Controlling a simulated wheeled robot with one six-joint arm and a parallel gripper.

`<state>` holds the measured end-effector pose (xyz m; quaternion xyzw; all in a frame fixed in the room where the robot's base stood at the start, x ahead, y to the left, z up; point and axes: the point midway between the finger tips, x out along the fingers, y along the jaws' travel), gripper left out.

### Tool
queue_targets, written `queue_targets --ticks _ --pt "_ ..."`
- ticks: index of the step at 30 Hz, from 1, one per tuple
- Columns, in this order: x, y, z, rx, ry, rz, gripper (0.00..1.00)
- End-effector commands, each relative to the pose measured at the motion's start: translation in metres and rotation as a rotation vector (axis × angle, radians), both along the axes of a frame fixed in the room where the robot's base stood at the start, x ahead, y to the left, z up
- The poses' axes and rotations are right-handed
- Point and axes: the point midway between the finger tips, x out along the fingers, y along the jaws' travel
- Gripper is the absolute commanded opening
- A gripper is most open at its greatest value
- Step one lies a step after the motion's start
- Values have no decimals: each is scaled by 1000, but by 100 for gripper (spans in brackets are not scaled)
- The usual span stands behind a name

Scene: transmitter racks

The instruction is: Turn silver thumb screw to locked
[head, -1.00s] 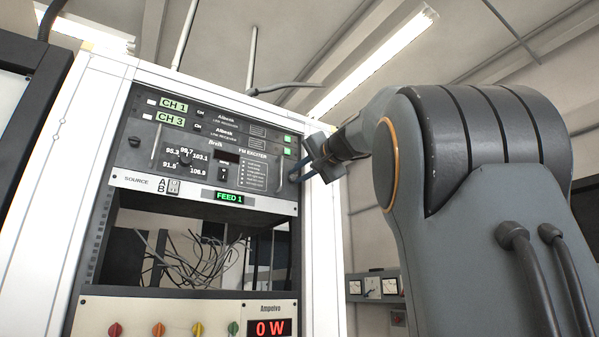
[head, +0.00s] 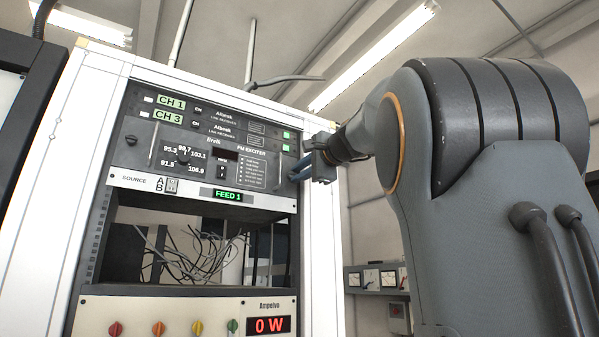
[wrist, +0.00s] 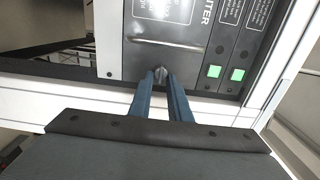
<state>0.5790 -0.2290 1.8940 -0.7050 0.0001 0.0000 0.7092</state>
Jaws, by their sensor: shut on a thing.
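I cannot read any lock marking by the screw.
The white rack frame (head: 318,230) runs close beside my gripper. Below the exciter are the source strip with the FEED 1 display (head: 228,195), an open bay with loose cables (head: 195,255), and a panel with coloured knobs and a 0 W display (head: 268,325).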

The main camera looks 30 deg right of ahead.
Motion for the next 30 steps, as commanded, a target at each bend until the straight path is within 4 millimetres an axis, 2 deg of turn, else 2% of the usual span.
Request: queue_targets --ticks 13,14,17,26,30 --pt "0 0 0 10 0 0 0" --pt "0 0 0 10 0 0 19" --pt "0 0 0 10 0 0 36" --pt "-1 0 0 9 0 0 36" --pt "-11 -1 -1 8 -2 -2 36"
